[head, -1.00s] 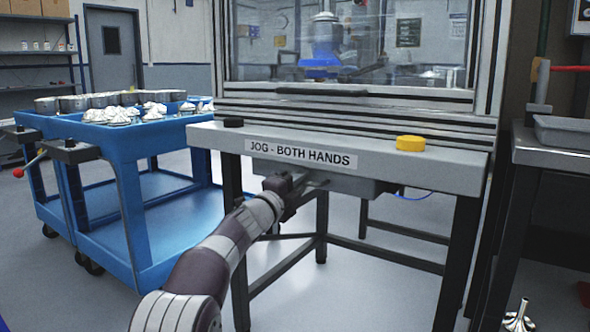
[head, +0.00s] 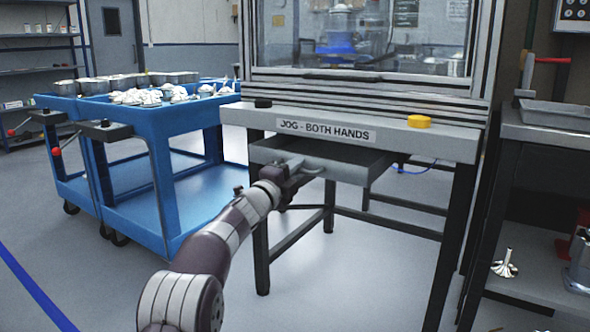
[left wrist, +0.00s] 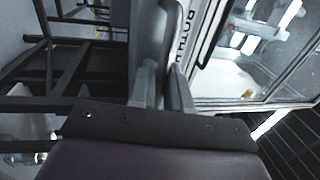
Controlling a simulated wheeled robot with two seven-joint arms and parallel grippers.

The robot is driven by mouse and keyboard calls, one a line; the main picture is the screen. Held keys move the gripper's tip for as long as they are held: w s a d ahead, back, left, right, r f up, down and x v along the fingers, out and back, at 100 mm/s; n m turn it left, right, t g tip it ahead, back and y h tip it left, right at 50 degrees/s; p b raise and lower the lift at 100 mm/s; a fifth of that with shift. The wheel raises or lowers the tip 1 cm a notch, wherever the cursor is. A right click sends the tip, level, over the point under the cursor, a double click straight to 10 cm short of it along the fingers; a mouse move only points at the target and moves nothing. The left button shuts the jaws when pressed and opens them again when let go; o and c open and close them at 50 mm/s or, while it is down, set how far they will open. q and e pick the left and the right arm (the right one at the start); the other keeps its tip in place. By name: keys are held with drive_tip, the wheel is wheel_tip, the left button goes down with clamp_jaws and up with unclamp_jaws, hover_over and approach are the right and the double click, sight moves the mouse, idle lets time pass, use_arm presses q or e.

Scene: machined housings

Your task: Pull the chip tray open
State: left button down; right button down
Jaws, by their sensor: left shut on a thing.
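The grey chip tray (head: 347,171) is a shallow drawer under the front of the bench marked "JOG - BOTH HANDS" (head: 325,131). It stands partly out, and its open top shows below the bench edge. My left gripper (head: 291,168) is shut on the tray's handle (head: 313,170) at the front wall. In the left wrist view the fingers (left wrist: 160,88) are close together, and the grip itself is hard to make out. My right gripper is not in view.
A yellow button (head: 419,121) and a black button (head: 263,103) sit on the bench top. Blue carts (head: 150,190) with metal parts stand at the left. A dark side table (head: 555,135) stands at the right. The floor before the bench is clear.

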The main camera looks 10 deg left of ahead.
use_arm(q)
drive_tip(key=c, duration=1.3)
unclamp_jaws()
drive_tip(key=shift+o, duration=0.2)
drive_tip(key=p+v, duration=0.2)
drive_tip(key=v, duration=1)
drive_tip(key=shift+s+p, duration=0.35)
drive_tip(key=shift+a, duration=0.1)
